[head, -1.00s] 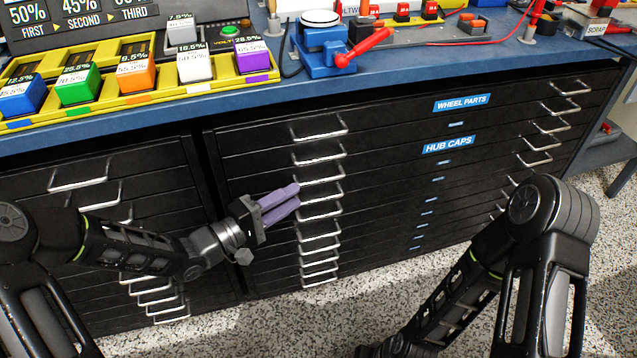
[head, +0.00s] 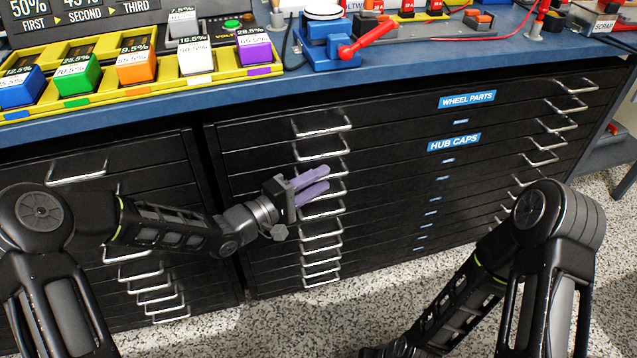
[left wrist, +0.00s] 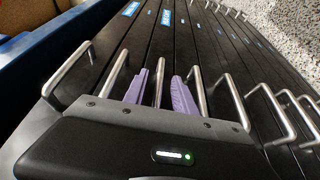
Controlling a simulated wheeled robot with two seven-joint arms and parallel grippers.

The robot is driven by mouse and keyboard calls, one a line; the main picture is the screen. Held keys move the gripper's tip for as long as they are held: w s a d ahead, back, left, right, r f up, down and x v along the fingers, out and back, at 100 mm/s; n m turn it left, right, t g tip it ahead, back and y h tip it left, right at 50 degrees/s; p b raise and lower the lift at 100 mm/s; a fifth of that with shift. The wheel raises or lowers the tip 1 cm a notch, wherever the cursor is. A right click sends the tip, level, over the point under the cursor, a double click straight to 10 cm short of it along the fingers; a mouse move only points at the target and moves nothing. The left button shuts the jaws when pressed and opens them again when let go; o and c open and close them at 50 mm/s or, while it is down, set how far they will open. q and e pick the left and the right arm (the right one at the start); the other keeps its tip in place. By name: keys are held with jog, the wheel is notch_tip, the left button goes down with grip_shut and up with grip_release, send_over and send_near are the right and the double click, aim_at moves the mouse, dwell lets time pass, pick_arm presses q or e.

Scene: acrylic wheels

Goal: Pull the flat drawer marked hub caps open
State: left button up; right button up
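The flat drawer marked HUB CAPS shows by its blue label (head: 454,142) in the head view. It is the third drawer down in the black cabinet and looks shut. My left gripper (head: 327,177) has purple fingers and is at that drawer's left handle. In the left wrist view the handle (left wrist: 158,78) runs between the two fingers, with a gap on both sides, so the gripper is open around it. The fingers partly hide the handle in the head view. My right arm (head: 465,295) reaches down at the right, and its fingers do not show.
Neighbouring handles, such as the one above (left wrist: 118,70) and the one below (left wrist: 200,92), stand close beside the fingers. The drawer marked WHEEL PARTS (head: 467,99) is at the top. A blue bench top (head: 400,76) overhangs the cabinet. Speckled floor in front is free.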

pick_arm(q)
jog(key=shift+w+d, duration=0.1)
jog(key=shift+c, duration=0.4)
grip_shut()
dwell(1.0)
